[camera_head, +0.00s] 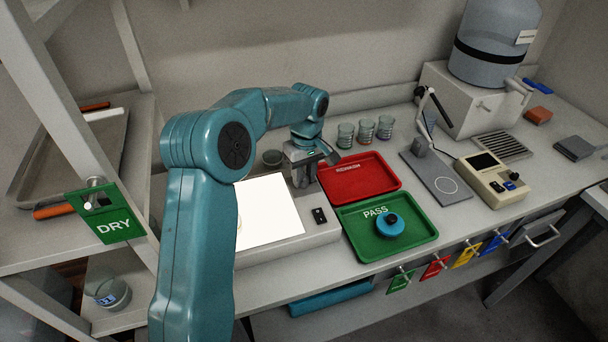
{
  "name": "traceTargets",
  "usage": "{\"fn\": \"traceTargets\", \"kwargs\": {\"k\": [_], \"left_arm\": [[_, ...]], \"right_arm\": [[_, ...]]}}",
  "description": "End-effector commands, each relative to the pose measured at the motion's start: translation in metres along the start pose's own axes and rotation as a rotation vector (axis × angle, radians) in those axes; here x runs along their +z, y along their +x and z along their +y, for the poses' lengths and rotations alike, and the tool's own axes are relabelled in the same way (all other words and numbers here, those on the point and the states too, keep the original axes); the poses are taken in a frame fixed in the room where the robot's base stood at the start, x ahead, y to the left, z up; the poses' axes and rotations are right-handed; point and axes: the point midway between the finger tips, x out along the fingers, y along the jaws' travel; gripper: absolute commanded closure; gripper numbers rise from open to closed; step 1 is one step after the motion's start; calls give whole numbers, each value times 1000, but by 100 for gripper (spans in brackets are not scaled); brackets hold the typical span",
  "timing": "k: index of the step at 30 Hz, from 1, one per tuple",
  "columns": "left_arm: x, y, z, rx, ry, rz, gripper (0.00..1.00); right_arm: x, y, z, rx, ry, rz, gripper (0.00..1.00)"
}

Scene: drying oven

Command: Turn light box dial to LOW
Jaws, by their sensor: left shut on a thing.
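The light box (318,233) stands on the bench with its white panel (268,212) brightly lit. A small black switch (319,215) is on the strip to the right of the panel. My left gripper (302,180) points down at the back of this same strip. It is shut on what appears to be the light box dial, which the gripper and its fingers hide. The dial's setting and any LOW mark cannot be read. My right gripper is not in view.
A red tray (385,187) and a green PASS tray (350,225) with a blue round item (390,226) lie right of the box. Several glass beakers (366,131) stand behind. A small glass (272,158) is beside my left gripper. A meter (492,180) stands farther right.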

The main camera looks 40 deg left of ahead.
Motion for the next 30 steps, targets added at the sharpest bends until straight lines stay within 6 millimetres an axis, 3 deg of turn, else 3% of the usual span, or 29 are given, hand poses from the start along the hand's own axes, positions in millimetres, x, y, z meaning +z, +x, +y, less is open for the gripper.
{"fn": "traceTargets", "kwargs": {"k": [23,24,25,30], "left_arm": [[-2,-2,0,4,-93,3,100],[-2,-2,0,5,-93,2,57],[-2,-2,0,4,-92,2,47],[-1,-1,0,2,-91,0,44]], "right_arm": [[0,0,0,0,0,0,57],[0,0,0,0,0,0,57],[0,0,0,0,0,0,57],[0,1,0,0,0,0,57]]}}
